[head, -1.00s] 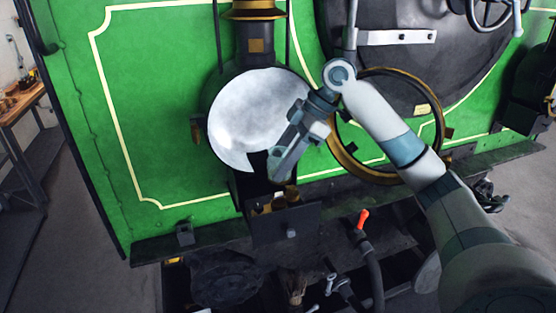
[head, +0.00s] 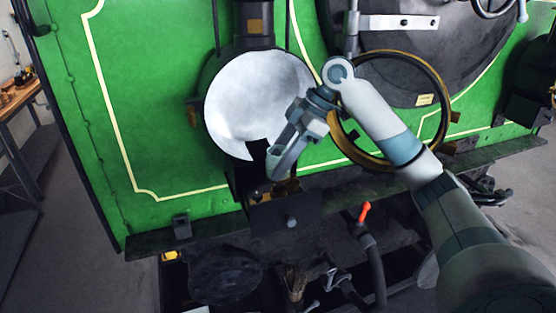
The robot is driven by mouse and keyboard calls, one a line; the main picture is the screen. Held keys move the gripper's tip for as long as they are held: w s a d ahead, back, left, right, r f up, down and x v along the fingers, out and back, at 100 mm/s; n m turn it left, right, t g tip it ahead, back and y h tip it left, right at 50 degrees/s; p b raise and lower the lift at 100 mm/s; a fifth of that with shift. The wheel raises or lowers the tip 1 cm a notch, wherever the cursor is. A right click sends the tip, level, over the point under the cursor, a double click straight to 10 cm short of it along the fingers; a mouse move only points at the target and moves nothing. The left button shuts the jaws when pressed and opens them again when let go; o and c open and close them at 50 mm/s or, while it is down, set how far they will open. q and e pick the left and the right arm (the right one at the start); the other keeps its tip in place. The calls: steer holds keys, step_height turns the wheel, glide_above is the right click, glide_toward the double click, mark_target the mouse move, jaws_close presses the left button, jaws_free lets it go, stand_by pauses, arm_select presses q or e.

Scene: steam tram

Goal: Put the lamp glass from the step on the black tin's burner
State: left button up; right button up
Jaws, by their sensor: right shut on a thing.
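My right gripper (head: 276,172) points down in front of the lower edge of the headlamp. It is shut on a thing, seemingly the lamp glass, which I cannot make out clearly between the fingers. The open headlamp has a pale round reflector (head: 257,98) with a dark notch at its bottom. Brassy parts (head: 289,187) show low in the lamp, just beneath the fingertips; they seem to belong to the burner. The black tin is dark and mostly hidden there, and I cannot tell whether gripper or glass touches it. My left gripper is not in view.
The brass-rimmed lamp door (head: 445,100) stands open at the right, behind my right arm. A dark plate (head: 276,218) juts out below the lamp. A red-handled cock (head: 364,212) with a hose and a brush (head: 295,283) are lower. A workbench (head: 20,98) stands far left.

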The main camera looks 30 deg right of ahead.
steer(key=shift+f, duration=0.35)
steer(key=shift+p, duration=0.85)
stand_by(1.2)
steer(key=shift+f+b, duration=0.6)
steer(key=shift+f, duration=0.8)
stand_by(0.6)
steer(key=shift+f, duration=0.8)
stand_by(0.6)
steer(key=shift+f, duration=0.45)
stand_by(0.8)
steer(key=o, duration=1.1)
steer(key=shift+o, duration=0.2)
